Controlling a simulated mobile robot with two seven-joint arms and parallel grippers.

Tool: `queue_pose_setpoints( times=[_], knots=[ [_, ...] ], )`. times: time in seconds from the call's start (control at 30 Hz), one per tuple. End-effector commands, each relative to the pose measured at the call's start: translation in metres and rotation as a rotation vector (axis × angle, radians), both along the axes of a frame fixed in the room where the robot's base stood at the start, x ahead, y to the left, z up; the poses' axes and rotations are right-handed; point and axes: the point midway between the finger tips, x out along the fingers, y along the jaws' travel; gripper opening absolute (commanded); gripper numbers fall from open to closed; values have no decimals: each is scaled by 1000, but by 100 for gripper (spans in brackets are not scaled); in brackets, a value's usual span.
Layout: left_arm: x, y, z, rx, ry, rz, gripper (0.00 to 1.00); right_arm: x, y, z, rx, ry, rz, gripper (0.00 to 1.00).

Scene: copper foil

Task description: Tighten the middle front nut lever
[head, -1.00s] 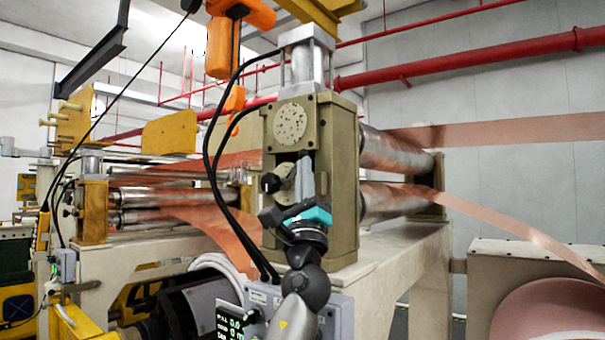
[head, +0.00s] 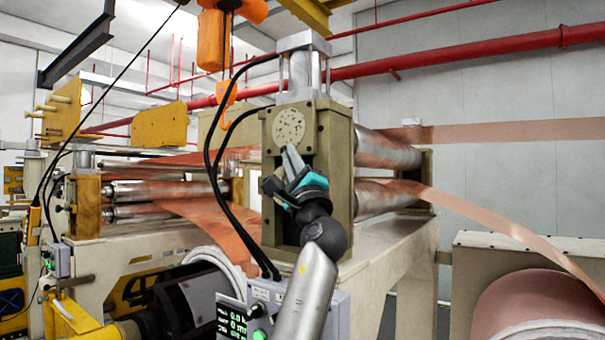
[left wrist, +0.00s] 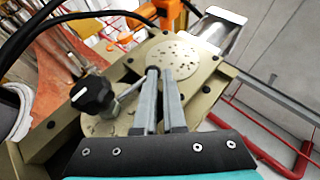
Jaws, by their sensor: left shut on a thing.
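The nut lever, with a black knob (left wrist: 92,95) and a metal rod, sits on the front face of the olive roller block (head: 340,150). In the left wrist view its rod runs from the knob toward my fingers. My left gripper (head: 292,158) is in front of this face, below the round speckled plate (head: 289,126). In the left wrist view its two grey fingers (left wrist: 160,74) are close together, shut on the lever's rod; the gripped part is mostly hidden between them. In the head view my gripper covers much of the lever. My right gripper is not in view.
Black cables (head: 210,160) hang close to the left of the block. Copper foil (head: 490,226) runs from the rollers to a large roll (head: 540,305) at right. A grey control box (head: 262,290) with a display stands below. An orange hoist part (head: 211,40) hangs above.

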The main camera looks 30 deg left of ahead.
Motion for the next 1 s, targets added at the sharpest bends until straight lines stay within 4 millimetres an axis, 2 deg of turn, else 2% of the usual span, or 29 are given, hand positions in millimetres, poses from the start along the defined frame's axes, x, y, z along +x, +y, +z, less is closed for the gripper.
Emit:
queue_pose_setpoints(
  times=[0.4, 1.0],
  knots=[
    [0, 5, 10, 11, -7, -9, 0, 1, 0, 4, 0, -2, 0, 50],
    [-1, 8, 11, 11, -10, -5, 0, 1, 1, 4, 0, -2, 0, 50]
  ],
)
